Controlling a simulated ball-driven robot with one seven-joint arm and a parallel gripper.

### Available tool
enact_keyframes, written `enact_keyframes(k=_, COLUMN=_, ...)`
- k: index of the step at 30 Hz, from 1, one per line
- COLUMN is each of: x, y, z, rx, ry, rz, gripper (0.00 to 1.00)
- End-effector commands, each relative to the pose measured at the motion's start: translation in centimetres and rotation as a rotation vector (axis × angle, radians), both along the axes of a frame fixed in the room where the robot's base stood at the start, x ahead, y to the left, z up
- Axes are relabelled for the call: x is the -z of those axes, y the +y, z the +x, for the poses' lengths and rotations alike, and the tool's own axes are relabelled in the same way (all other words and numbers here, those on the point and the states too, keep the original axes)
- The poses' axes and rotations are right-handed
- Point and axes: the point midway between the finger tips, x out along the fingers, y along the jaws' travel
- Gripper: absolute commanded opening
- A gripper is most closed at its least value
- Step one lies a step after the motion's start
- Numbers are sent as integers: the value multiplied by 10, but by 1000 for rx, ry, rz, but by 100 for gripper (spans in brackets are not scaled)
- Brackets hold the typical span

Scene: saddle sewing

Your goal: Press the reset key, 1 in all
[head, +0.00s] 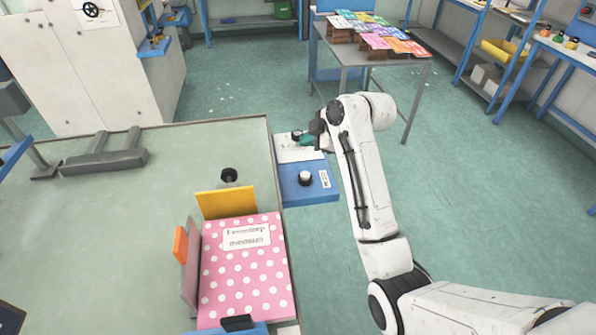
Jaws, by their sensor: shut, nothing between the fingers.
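A blue control box (316,189) sits at the right edge of the workbench. It carries a pale round knob or button (305,178) on a dark base, with a small white label (323,179) to its right. Behind it is a white plate (290,154) with small dark and teal parts (306,139) at its far side. I cannot tell which of these is the reset key. My gripper (317,128) is shut and empty, over the far right end of the white plate. The arm partly hides this spot, and I cannot tell whether the fingertips touch anything.
A grey bracket (105,160) lies at the bench's far left. A table (375,58) with colourful boxes stands behind. The floor to the right is clear.

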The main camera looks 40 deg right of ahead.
Motion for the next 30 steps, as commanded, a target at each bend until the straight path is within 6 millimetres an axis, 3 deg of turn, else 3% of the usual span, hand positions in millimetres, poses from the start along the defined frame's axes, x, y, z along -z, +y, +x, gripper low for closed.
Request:
enact_keyframes(k=14, x=11, y=0, z=0, rx=1, ry=2, rz=1, gripper=0)
enact_keyframes(k=30, x=75, y=0, z=-1, rx=3, ry=2, rz=1, gripper=0)
